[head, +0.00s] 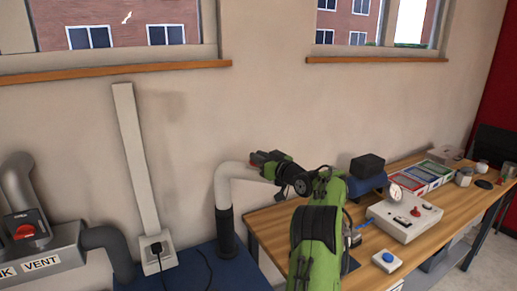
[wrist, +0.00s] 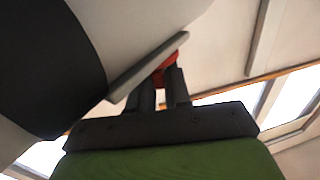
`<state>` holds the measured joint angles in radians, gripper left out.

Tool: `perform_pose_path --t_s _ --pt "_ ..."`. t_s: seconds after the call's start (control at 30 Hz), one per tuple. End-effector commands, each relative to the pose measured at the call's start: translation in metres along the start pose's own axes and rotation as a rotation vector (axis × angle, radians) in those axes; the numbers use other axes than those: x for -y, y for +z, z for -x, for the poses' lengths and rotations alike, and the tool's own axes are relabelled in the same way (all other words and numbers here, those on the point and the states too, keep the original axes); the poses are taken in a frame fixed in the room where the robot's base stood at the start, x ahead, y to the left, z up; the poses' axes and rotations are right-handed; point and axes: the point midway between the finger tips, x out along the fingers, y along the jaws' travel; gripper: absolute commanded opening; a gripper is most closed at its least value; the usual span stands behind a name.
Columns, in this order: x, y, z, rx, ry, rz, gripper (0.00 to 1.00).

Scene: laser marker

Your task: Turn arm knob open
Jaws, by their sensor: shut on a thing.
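The arm knob is red and sits beside the bend of the white extraction pipe (head: 236,171). In the wrist view the red knob (wrist: 170,56) is between the dark fingertips, with a grey flat bar next to it. My gripper (head: 262,159) reaches to the pipe's bend from the right, and its fingers are shut on the knob. It also shows in the wrist view (wrist: 162,82). The fingers hide part of the knob, so how far it is turned cannot be told.
A wooden bench (head: 365,232) on the right carries a white control box (head: 404,218), a blue-button box (head: 387,261) and small items. A grey duct unit (head: 45,262) marked VENT stands at the left. A wall socket (head: 158,254) has a plug in it.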

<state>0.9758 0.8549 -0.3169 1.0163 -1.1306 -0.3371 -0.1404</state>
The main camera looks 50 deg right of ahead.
Motion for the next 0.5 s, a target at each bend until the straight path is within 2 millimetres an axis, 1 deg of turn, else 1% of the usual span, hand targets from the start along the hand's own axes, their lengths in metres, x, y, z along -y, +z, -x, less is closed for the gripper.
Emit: perform_pose_path --t_s 0.03,0.07,0.5 --pt "-0.0033 -0.0061 0.0006 0.005 -0.020 -0.004 0.00" --pt "-0.0030 -0.0067 0.0006 0.004 -0.036 -0.003 0.00" --pt "-0.0041 -0.0041 -0.0003 0.002 -0.175 -0.002 0.00"
